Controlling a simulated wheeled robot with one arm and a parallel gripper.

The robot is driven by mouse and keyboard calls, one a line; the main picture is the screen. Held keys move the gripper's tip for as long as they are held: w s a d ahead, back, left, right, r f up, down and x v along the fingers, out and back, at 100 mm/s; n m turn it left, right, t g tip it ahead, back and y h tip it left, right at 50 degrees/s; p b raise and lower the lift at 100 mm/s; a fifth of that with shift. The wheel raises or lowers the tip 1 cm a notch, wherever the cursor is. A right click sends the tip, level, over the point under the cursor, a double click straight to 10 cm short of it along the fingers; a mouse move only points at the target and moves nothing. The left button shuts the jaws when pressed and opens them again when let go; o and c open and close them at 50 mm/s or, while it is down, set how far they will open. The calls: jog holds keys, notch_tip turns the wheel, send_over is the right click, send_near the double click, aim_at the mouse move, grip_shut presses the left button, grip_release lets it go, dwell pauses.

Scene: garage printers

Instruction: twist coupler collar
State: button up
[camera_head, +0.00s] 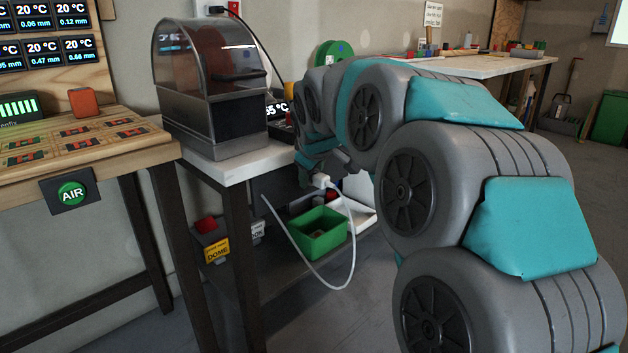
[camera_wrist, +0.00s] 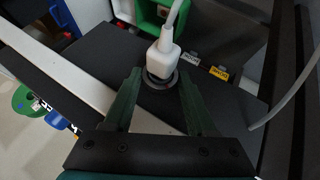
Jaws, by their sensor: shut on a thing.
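A white coupler (camera_wrist: 162,58) with a white hose stands on a dark panel in the wrist view. A dark round collar (camera_wrist: 159,82) rings its base. My gripper (camera_wrist: 160,84) has one finger on each side of the collar and is shut on it. In the head view the white coupler (camera_head: 322,181) shows beside the white-topped table, with the white hose (camera_head: 351,255) looping down from it. My gripper is mostly hidden there by my arm and the table, and the collar cannot be made out.
A green bin (camera_head: 318,238) sits on the lower shelf, near yellow and grey labels (camera_head: 216,250). A domed machine (camera_head: 212,90) stands on the white-topped table. A wooden bench (camera_head: 90,150) with an AIR button (camera_head: 72,193) is at left. Floor is open at far right.

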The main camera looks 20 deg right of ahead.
jog(key=shift+b, duration=0.3)
jog(key=shift+f+h+b, duration=0.2)
jog(key=shift+h+b, duration=0.2)
jog(key=shift+h, duration=0.1)
jog(key=shift+a+t, duration=0.1)
jog(key=shift+t, duration=0.2)
jog(key=shift+n+h+b, duration=0.4)
jog(key=shift+h+b, duration=0.1)
jog(key=shift+b, duration=0.25)
jog(key=o, duration=1.5)
jog(key=shift+r, duration=0.1)
jog(key=shift+c, duration=0.2)
jog(key=shift+a, duration=0.1)
